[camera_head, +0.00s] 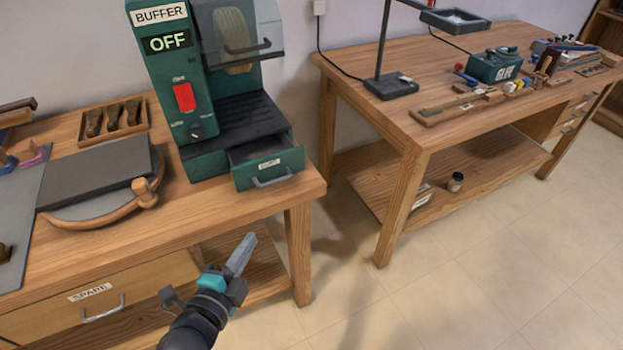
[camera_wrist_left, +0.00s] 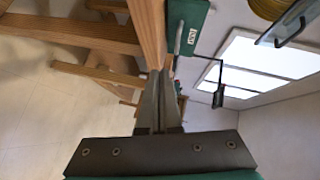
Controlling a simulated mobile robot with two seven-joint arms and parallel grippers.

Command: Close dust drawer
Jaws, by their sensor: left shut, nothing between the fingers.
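The dust drawer (camera_head: 288,163) is the green drawer low in the front of the buffer machine (camera_head: 165,75). It stands partly pulled out, and its dark inside shows from above. Its front has a small label and a grey bar handle (camera_head: 272,182). In the left wrist view the green drawer front (camera_wrist_left: 200,14) shows beyond the fingertips, near the wooden bench edge. My left gripper (camera_head: 247,240) is shut and empty, in front of the bench and apart from the drawer. Its fingers point up towards the drawer; they also show in the left wrist view (camera_wrist_left: 160,78). My right gripper is not in view.
The buffer stands on a wooden workbench (camera_head: 190,226), whose front edge lies between my gripper and the machine. A grey slab (camera_head: 97,180) and a tool tray (camera_head: 113,122) lie left of it. A second bench (camera_head: 400,130) stands to the right. Open floor lies in front.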

